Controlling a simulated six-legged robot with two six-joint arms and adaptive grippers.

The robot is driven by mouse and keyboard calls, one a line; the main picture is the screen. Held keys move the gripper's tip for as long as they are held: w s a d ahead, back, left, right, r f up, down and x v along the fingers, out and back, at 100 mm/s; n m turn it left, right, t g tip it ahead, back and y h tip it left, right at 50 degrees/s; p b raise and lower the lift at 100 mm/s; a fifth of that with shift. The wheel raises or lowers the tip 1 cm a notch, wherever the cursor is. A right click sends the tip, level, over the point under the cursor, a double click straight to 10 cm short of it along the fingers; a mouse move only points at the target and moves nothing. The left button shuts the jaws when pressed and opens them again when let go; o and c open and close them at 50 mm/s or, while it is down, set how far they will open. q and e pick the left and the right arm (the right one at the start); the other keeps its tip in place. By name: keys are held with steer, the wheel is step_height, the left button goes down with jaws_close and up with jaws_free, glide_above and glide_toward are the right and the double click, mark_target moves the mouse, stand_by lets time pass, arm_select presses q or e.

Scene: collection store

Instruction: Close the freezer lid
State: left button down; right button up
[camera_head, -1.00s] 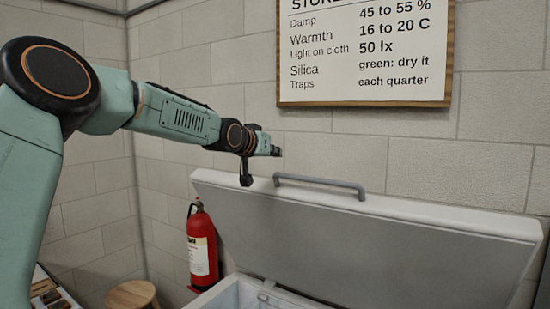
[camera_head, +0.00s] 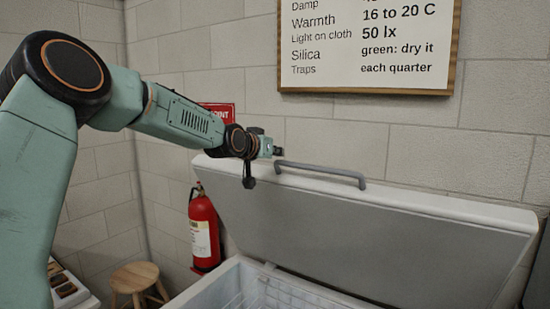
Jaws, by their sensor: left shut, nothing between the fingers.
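The freezer lid (camera_head: 370,237) stands raised and tilted back toward the wall, its pale inner face toward me. A grey bar handle (camera_head: 322,172) runs along its top edge. The open freezer (camera_head: 205,282) shows below, with its white inside and a wire basket partly in view. My left gripper (camera_head: 277,151) is shut and empty, at the left end of the lid's top edge, close to the handle's left end. I cannot tell whether it touches the lid or the handle. My right gripper is not in view.
A red fire extinguisher (camera_head: 203,232) hangs on the wall left of the freezer. A wooden stool (camera_head: 135,276) stands at lower left, beside a case of small items (camera_head: 66,287). A framed sign (camera_head: 370,45) is on the block wall above the lid.

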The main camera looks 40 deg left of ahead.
arm_select(q)
steer(key=shift+s+d+f, duration=0.15)
steer(key=shift+s+f, duration=0.05)
steer(key=shift+s, duration=0.1)
steer(key=shift+f, duration=0.15)
stand_by(0.4)
